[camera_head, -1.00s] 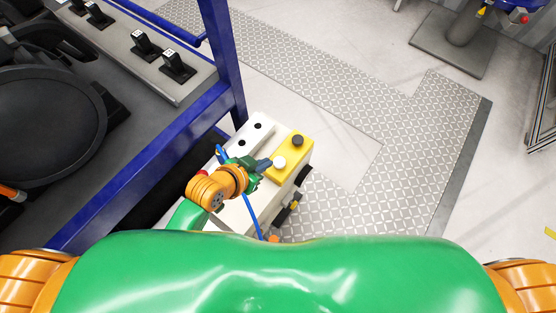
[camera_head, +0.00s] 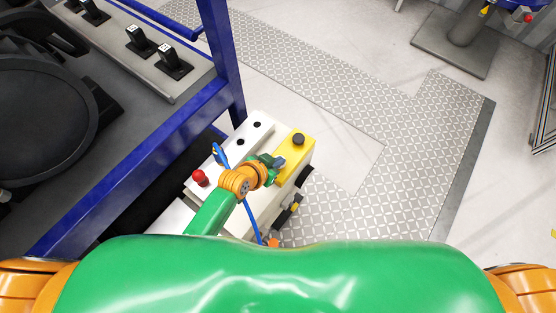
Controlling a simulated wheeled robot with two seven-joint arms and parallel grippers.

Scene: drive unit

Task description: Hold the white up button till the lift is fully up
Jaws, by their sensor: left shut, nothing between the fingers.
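The control box (camera_head: 265,208) stands low beside the blue frame, with a yellow panel (camera_head: 293,157) at its right end. A black button (camera_head: 298,139) shows on that panel. The white up button is hidden now behind my left gripper (camera_head: 279,164). My left gripper is shut, with its tips over the near part of the yellow panel, where the white button lies. I cannot tell whether the tips touch or press it. My right gripper is not in view.
A red button (camera_head: 200,177) and two black spots (camera_head: 249,133) are on the white top of the box. The blue frame (camera_head: 226,60) rises at the left. Patterned floor plates (camera_head: 400,150) are clear at the right.

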